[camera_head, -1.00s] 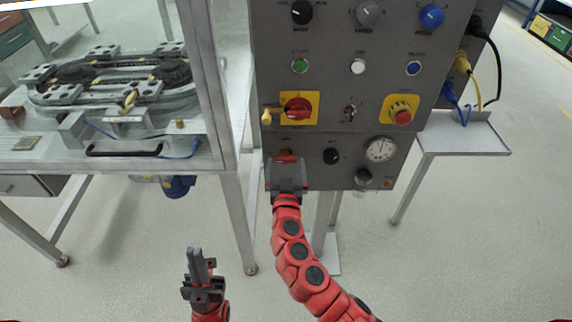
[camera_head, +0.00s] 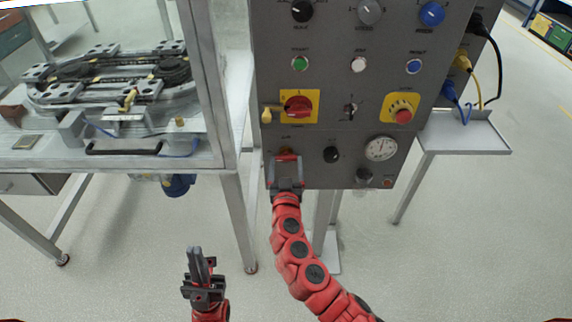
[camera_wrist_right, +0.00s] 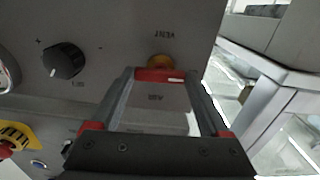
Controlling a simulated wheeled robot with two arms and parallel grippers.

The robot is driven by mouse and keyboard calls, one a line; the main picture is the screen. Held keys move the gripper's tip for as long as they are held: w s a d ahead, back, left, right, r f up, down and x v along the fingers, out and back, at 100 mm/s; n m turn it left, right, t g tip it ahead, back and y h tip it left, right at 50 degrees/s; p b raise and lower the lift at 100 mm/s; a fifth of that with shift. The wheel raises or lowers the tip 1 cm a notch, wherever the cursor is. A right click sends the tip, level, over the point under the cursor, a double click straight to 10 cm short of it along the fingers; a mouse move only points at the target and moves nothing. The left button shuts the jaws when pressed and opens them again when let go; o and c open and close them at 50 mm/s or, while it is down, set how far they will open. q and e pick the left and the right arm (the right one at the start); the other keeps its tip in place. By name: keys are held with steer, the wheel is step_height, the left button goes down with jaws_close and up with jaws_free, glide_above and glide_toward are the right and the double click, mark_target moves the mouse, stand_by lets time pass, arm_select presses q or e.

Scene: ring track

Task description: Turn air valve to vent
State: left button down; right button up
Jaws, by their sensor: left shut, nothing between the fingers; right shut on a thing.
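The air valve has a short red handle (camera_head: 287,158) on a brass body, low on the left of the grey control panel (camera_head: 330,178). In the right wrist view the red handle (camera_wrist_right: 160,75) lies crosswise between my fingertips, with the brass body (camera_wrist_right: 160,62) just beyond it. My right gripper (camera_head: 286,160) is shut on the handle, one finger at each end. Small lettering beside the valve appears upside down in the wrist view. My left gripper (camera_head: 196,251) is shut and empty, low in front of the bench, away from the panel.
A black knob (camera_head: 331,155) and a round gauge (camera_head: 380,148) sit right of the valve. A red switch on a yellow plate (camera_head: 298,106) is above it. A metal frame post (camera_head: 235,205) stands close on the left. Open floor lies below.

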steer(key=n+b, duration=0.1)
steer(key=n, duration=0.2)
steer(key=shift+n, duration=0.3)
steer(key=n+b, duration=0.1)
steer(key=n, duration=0.3)
steer(key=shift+n, duration=0.3)
steer(key=n, duration=0.4)
steer(key=shift+n, duration=0.3)
steer(key=n, duration=0.4)
steer(key=shift+n+p, duration=0.3)
steer(key=shift+p, duration=0.1)
steer(key=o, duration=1.2)
